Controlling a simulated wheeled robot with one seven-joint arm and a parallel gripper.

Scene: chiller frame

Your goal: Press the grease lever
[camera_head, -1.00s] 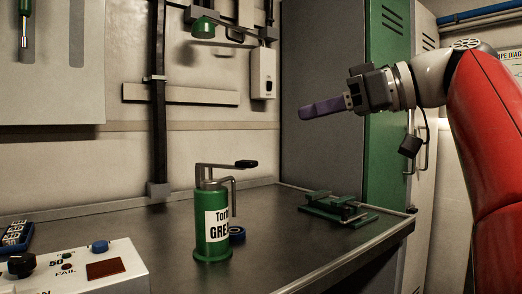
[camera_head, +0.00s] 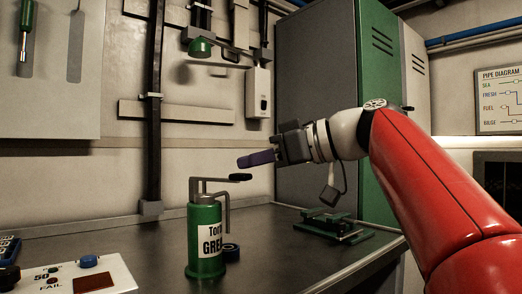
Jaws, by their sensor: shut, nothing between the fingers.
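The green grease dispenser (camera_head: 206,240) stands upright on the dark metal bench. Its label reads "GRE..." on the front. The grease lever (camera_head: 218,180) is a grey bar on top with a black pad at its right end, and it lies about level. A grey spout bends down beside it. My gripper (camera_head: 240,163) has purple fingers that are shut and empty. The fingers point left, and their tips appear just above the lever's black pad in the picture. A small gap shows between them, though the depth is hard to tell.
A green clamp-like fixture (camera_head: 330,226) sits on the right of the bench. A control box (camera_head: 70,276) with a blue knob is at front left. Cabinets (camera_head: 320,90) stand behind my arm.

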